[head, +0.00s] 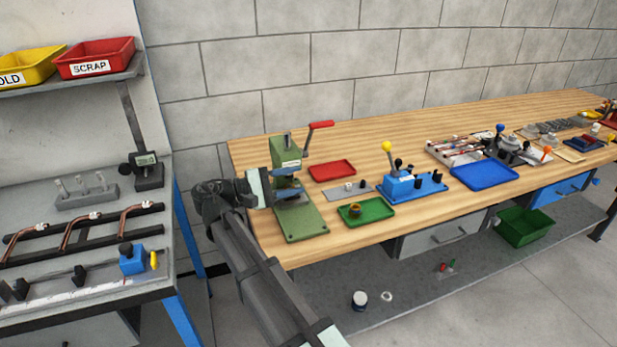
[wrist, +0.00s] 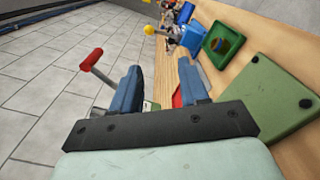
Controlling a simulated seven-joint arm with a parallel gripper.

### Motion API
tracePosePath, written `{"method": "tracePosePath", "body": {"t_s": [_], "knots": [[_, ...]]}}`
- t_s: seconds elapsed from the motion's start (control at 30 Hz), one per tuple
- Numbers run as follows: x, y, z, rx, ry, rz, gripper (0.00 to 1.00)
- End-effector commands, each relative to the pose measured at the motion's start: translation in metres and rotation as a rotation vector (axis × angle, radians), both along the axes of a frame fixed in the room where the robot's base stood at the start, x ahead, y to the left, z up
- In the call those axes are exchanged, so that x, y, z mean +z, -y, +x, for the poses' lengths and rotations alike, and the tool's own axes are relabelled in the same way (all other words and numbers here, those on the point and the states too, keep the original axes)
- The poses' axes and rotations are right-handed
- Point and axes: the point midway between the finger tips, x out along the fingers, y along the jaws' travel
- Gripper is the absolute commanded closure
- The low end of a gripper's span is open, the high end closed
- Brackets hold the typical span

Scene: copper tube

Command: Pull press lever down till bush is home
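The green press (head: 287,160) stands at the near left end of the wooden bench. Its lever (head: 321,125) has a red grip and points up and to the right. The red grip also shows in the wrist view (wrist: 91,60), left of both fingers and apart from them. My gripper (head: 291,181) is in front of the press column, below the lever. In the wrist view my gripper (wrist: 159,70) has its two blue fingers apart with nothing held between them. The press base (wrist: 285,110) is at the right. I cannot make out a bush under the ram; my gripper covers that area.
A green tray (head: 380,219) holding a brass-coloured round part (head: 354,209) sits right of the press base. A red tray (head: 332,170), a grey plate (head: 347,191) and a blue fixture (head: 415,187) with a yellow-knobbed lever are nearby.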

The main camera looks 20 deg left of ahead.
Motion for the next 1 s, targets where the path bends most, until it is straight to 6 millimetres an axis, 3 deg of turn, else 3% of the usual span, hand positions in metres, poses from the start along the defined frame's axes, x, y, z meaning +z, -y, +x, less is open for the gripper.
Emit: {"method": "tracePosePath", "body": {"t_s": [0.2,0.77,0.87,1.0], "knots": [[0.0,-0.012,-0.011,0.001,0.001,-0.001,0.56],[0.0,-0.013,-0.013,-0.001,0.0,0.0,0.56],[0.0,-0.009,-0.009,-0.001,0.003,0.0,0.56],[0.001,0.011,0.015,-0.006,0.013,0.0,0.56]]}}
